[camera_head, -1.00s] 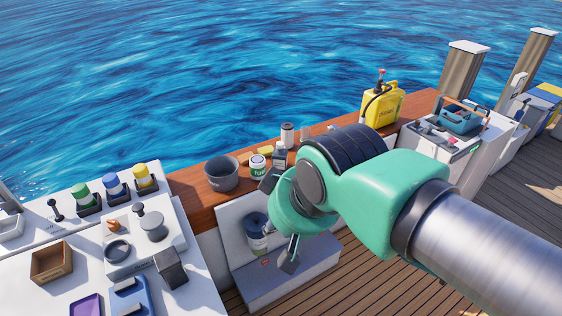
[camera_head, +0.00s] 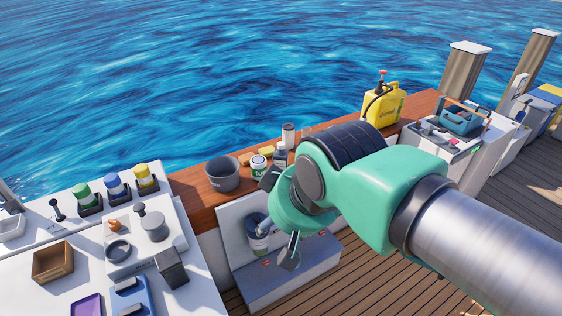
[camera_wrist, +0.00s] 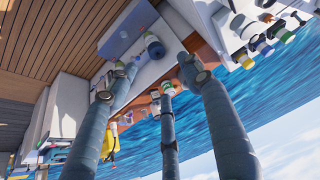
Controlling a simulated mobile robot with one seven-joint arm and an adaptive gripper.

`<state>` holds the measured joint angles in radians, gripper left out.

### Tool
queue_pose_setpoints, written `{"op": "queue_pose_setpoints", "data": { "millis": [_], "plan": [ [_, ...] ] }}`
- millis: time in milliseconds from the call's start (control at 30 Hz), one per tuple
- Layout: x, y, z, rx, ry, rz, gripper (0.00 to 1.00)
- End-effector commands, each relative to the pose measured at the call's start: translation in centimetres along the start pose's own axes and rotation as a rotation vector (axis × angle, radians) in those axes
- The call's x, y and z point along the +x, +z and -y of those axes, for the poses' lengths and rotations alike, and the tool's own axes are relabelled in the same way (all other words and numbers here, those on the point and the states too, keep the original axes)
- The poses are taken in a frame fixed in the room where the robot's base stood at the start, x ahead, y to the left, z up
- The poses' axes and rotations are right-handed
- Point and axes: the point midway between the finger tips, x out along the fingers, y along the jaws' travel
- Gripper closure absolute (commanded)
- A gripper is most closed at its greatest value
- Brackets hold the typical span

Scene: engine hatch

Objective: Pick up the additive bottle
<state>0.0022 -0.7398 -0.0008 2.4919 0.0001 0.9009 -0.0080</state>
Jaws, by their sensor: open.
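A small bottle with a pale top and dark body (camera_head: 281,155), which looks like the additive bottle, stands on the wooden ledge; its label is unreadable. A white tub with a green label (camera_head: 258,168) stands just left of it. My gripper (camera_head: 274,218) is in front of the ledge, its wrist housing hiding part of the area. In the wrist view my gripper (camera_wrist: 157,75) shows spread, empty fingers. The green-labelled tub (camera_wrist: 168,87) appears at the middle finger's tip; the bottle is small and partly hidden there. My gripper is apart from the bottle.
A grey bucket (camera_head: 222,173) stands left of the tub, and a white cylinder (camera_head: 288,134) behind the bottle. A navy canister (camera_head: 257,232) is on the lower step. A yellow jug (camera_head: 382,106) stands farther right. A white counter (camera_head: 40,290) with several items fills the left.

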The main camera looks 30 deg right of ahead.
Motion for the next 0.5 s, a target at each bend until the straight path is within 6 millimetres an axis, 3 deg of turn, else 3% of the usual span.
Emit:
{"op": "queue_pose_setpoints", "data": {
  "millis": [267,500],
  "plan": [
    [-0.9,-4.0,-0.6,-0.040,0.007,0.027,0.50],
    [-1.4,-9.7,-1.8,-0.103,0.015,0.063,0.50]
  ]
}}
